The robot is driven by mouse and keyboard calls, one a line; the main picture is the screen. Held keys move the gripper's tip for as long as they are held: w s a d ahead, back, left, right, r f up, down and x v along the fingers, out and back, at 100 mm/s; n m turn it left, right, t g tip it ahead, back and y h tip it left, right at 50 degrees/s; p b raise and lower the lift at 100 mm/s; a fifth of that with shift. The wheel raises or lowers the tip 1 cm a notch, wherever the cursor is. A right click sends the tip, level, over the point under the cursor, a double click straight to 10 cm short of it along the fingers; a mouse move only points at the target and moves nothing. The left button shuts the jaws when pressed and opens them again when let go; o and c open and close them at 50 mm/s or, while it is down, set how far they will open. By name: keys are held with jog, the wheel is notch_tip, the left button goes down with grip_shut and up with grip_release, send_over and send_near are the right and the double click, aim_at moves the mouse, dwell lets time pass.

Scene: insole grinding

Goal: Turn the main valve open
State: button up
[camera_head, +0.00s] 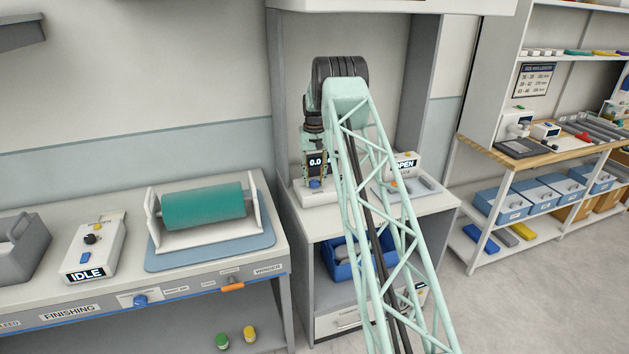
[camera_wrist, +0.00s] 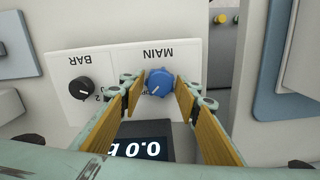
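The main valve is a blue round knob (camera_wrist: 159,82) on a white panel, under the upside-down label MAIN in the wrist view. It also shows in the head view as a small blue knob (camera_head: 315,184) below a dark display. My gripper (camera_wrist: 158,92) is open, with one wooden-faced finger on each side of the blue knob. Gaps appear between the fingers and the knob; whether either touches is hard to tell. The display (camera_wrist: 150,145) reads 0.0. In the head view my gripper (camera_head: 314,180) is over the unit, partly hidden.
A black BAR knob (camera_wrist: 81,90) sits beside the blue one on the panel. A unit with an OPEN display (camera_head: 405,164) stands to the right in the same bay. A green roller (camera_head: 203,206) and an IDLE box (camera_head: 95,250) stand on the left bench.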

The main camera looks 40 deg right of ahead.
aim_at(314, 181)
jog(key=shift+o, duration=0.9)
jog(key=shift+r, duration=0.1)
notch_tip(314, 181, up, 12)
dwell(0.4)
dwell(0.5)
